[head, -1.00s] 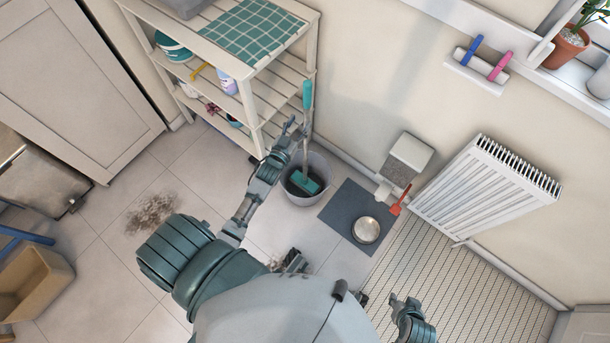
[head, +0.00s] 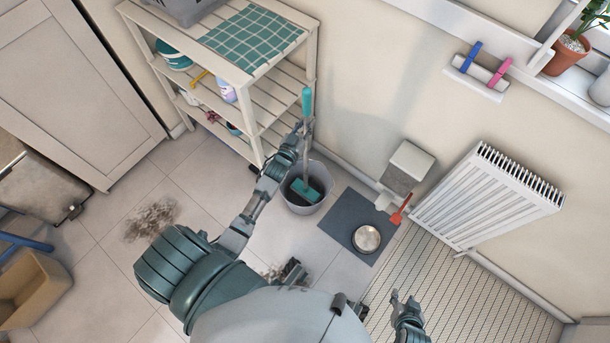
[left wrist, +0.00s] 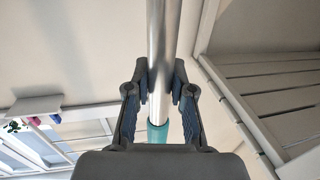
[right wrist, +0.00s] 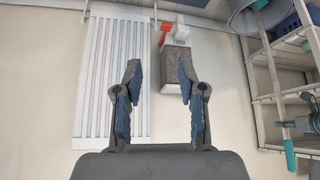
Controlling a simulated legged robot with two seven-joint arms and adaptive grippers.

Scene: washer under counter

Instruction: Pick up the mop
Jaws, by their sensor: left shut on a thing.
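The mop has a teal grip (head: 306,101), a grey metal pole and a teal head (head: 306,189). It stands upright, its head inside a grey bucket (head: 321,208) on the floor. My left gripper (head: 304,128) is at the pole just below the teal grip. In the left wrist view, its fingers (left wrist: 160,88) are shut on the silver pole (left wrist: 162,40). My right gripper (head: 405,299) is low at the right, away from the mop. In the right wrist view it is open and empty (right wrist: 159,80), and the mop's teal grip (right wrist: 289,153) shows at the right edge.
A wooden shelf unit (head: 263,75) with bottles and a checked cloth stands close left of the mop. A dark mat (head: 340,215) with a metal bowl (head: 366,239) lies right of the bucket. A white radiator (head: 485,205) stands by the wall. Dirt (head: 150,220) marks the floor.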

